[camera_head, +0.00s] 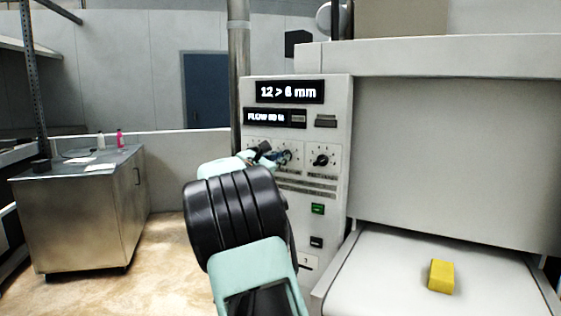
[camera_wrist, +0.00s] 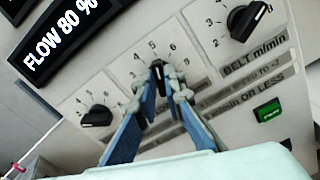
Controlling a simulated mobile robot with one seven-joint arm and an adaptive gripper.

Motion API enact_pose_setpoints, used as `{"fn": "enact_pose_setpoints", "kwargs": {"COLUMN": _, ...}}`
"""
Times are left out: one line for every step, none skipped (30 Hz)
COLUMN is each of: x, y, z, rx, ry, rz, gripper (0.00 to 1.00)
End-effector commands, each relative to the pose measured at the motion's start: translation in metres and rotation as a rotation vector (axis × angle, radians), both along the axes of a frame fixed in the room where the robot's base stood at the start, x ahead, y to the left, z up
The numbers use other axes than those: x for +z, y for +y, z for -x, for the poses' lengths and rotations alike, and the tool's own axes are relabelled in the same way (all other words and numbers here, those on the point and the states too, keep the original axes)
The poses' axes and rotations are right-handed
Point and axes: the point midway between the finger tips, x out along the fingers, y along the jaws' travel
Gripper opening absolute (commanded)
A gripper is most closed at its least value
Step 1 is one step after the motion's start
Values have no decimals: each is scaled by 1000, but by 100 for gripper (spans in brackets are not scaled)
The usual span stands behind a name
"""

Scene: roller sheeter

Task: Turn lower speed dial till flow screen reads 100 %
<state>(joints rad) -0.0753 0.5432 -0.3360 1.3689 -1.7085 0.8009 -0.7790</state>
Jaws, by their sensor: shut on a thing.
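The flow screen (camera_wrist: 62,37) reads "FLOW 80 %" in the wrist view. In the head view it is the smaller dark screen (camera_head: 265,117) on the panel, its text hard to read. My gripper (camera_wrist: 160,75) is shut on the black knob of the middle dial (camera_wrist: 157,68), its fingers on either side of it. The knob's pointer is up near the 5. The dial's label is hidden behind the fingers. In the head view my gripper (camera_head: 283,156) reaches the panel's dial row, and my arm covers part of it.
A left dial (camera_wrist: 97,115) and a right dial marked "BELT m/min" (camera_wrist: 247,20) flank the held one closely. A green button (camera_wrist: 269,110) sits below right. The upper screen (camera_head: 289,92) reads "12 > 6 mm". A yellow block (camera_head: 441,277) lies on the white belt (camera_head: 400,265).

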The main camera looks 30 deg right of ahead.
Motion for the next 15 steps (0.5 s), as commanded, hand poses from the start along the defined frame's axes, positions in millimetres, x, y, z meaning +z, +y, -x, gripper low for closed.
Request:
{"fn": "enact_pose_setpoints", "kwargs": {"x": 0, "y": 0, "z": 0, "rx": 0, "ry": 0, "rz": -1, "gripper": 0}}
{"fn": "enact_pose_setpoints", "kwargs": {"x": 0, "y": 0, "z": 0, "rx": 0, "ry": 0, "rz": -1, "gripper": 0}}
{"fn": "enact_pose_setpoints", "kwargs": {"x": 0, "y": 0, "z": 0, "rx": 0, "ry": 0, "rz": -1, "gripper": 0}}
{"fn": "enact_pose_setpoints", "kwargs": {"x": 0, "y": 0, "z": 0, "rx": 0, "ry": 0, "rz": -1, "gripper": 0}}
{"fn": "enact_pose_setpoints", "kwargs": {"x": 0, "y": 0, "z": 0, "rx": 0, "ry": 0, "rz": -1, "gripper": 0}}
{"fn": "enact_pose_setpoints", "kwargs": {"x": 0, "y": 0, "z": 0, "rx": 0, "ry": 0, "rz": -1, "gripper": 0}}
{"fn": "enact_pose_setpoints", "kwargs": {"x": 0, "y": 0, "z": 0, "rx": 0, "ry": 1, "rz": 0, "gripper": 0}}
{"fn": "enact_pose_setpoints", "kwargs": {"x": 0, "y": 0, "z": 0, "rx": 0, "ry": 1, "rz": 0, "gripper": 11}}
{"fn": "enact_pose_setpoints", "kwargs": {"x": 0, "y": 0, "z": 0, "rx": 0, "ry": 1, "rz": 0, "gripper": 16}}
{"fn": "enact_pose_setpoints", "kwargs": {"x": 0, "y": 0, "z": 0, "rx": 0, "ry": 1, "rz": 0, "gripper": 19}}
{"fn": "enact_pose_setpoints", "kwargs": {"x": 0, "y": 0, "z": 0, "rx": 0, "ry": 1, "rz": 0, "gripper": 22}}
{"fn": "enact_pose_setpoints", "kwargs": {"x": 0, "y": 0, "z": 0, "rx": 0, "ry": 1, "rz": 0, "gripper": 27}}
{"fn": "enact_pose_setpoints", "kwargs": {"x": 0, "y": 0, "z": 0, "rx": 0, "ry": 1, "rz": 0, "gripper": 27}}
{"fn": "enact_pose_setpoints", "kwargs": {"x": 0, "y": 0, "z": 0, "rx": 0, "ry": 1, "rz": 0, "gripper": 27}}
{"fn": "enact_pose_setpoints", "kwargs": {"x": 0, "y": 0, "z": 0, "rx": 0, "ry": 1, "rz": 0, "gripper": 27}}
